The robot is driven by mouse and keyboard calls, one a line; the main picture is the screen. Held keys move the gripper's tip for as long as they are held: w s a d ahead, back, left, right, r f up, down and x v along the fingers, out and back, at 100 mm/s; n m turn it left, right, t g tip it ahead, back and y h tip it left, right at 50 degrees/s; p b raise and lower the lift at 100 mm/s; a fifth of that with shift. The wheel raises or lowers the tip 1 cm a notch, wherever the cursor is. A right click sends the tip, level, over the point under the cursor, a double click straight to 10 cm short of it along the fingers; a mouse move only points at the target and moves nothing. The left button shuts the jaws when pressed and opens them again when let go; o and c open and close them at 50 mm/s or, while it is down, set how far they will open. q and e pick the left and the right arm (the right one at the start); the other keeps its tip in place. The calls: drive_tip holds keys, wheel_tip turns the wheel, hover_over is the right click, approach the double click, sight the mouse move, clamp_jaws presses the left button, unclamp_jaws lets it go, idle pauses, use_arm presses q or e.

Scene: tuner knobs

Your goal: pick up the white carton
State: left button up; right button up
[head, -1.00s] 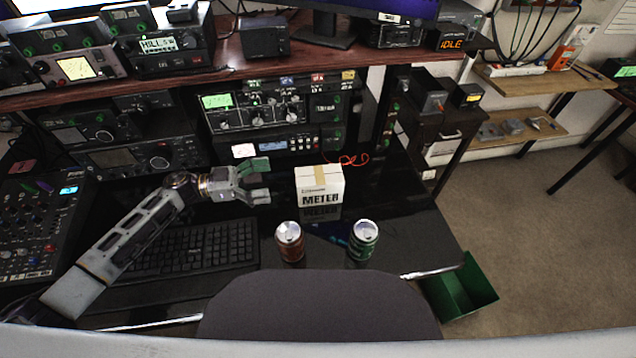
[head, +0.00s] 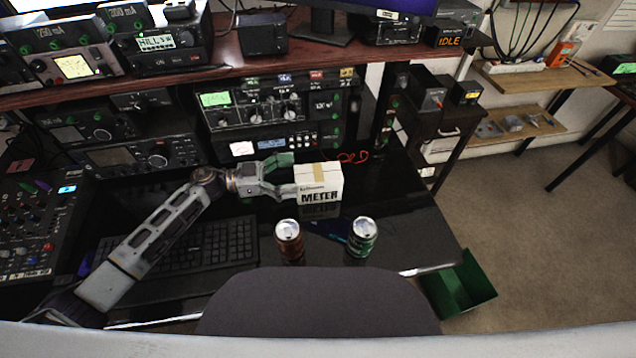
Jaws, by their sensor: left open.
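The white carton (head: 319,183), with METER printed on its front and a tan tape strip on top, stands upright on the black desk. My left gripper (head: 288,178) is at the carton's left side, its fingers pointing right toward it. The jaws are open. One finger reaches behind the carton's left rear edge and the other is near its left front side; I cannot tell whether they touch it. My right gripper is not in view.
A brown can (head: 289,240) and a green can (head: 362,237) stand on the desk in front of the carton. A black keyboard (head: 180,250) lies under my left arm. Radio gear (head: 255,115) stands behind. A chair back (head: 318,305) is in front. A green bin (head: 462,288) is on the floor.

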sight(313, 173)
use_arm(q)
drive_tip(key=shift+w+d, duration=0.1)
drive_tip(key=shift+d, duration=0.45)
drive_tip(key=shift+w+d+f, duration=0.1)
drive_tip(key=shift+d, duration=1.2)
drive_tip(key=shift+w+d, duration=0.1)
drive_tip(key=shift+d, duration=1.2)
drive_tip(key=c, duration=1)
